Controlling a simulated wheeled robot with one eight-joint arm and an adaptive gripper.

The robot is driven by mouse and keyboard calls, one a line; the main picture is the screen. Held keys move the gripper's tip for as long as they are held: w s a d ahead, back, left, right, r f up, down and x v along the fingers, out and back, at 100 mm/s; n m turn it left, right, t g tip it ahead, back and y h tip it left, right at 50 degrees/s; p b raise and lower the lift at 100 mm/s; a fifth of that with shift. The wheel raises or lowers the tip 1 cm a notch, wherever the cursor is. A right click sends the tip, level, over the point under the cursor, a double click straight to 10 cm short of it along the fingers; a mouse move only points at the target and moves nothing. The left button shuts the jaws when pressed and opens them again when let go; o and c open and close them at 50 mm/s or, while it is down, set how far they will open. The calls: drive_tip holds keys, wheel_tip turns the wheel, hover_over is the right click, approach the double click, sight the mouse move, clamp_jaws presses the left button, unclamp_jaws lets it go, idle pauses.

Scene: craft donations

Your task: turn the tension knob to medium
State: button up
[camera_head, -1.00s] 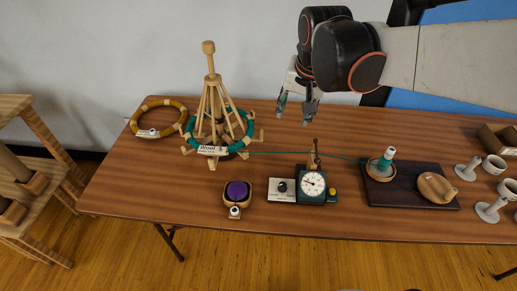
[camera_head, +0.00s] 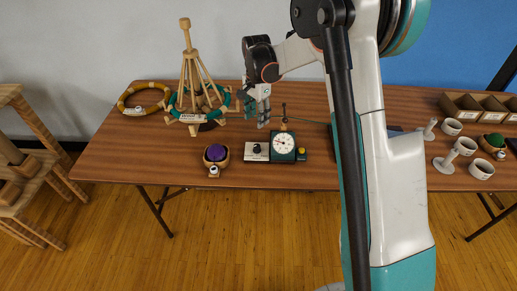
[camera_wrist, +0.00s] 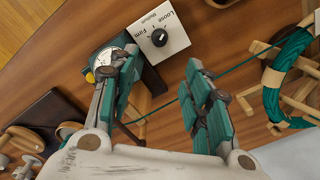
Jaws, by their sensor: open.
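The tension knob (camera_head: 257,149) is a small black dial on a white plate (camera_head: 250,157), left of the teal dial gauge (camera_head: 283,145). In the wrist view the knob (camera_wrist: 159,38) shows a small light mark, and its plate (camera_wrist: 175,48) is lettered Loose, Medium and Firm. I cannot tell for sure which word the mark faces. My gripper (camera_head: 263,118) is open and empty above the table, behind the knob plate. In the wrist view its fingertips (camera_wrist: 162,66) are spread apart, with the knob ahead of the gap and not touched.
A wooden skein winder (camera_head: 191,75) with teal yarn stands left of my gripper. A teal strand (camera_wrist: 240,66) runs across the table nearby. A bowl with a purple ball (camera_head: 216,154) sits left of the plate. White cups (camera_head: 482,169) stand at the right.

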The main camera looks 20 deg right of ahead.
sight(257, 145)
wheel_tip(257, 145, down, 14)
drive_tip(key=b, duration=0.4)
drive_tip(key=shift+f+b, duration=0.1)
drive_tip(key=shift+b, duration=0.3)
drive_tip(key=shift+c, duration=0.4)
clamp_jaws()
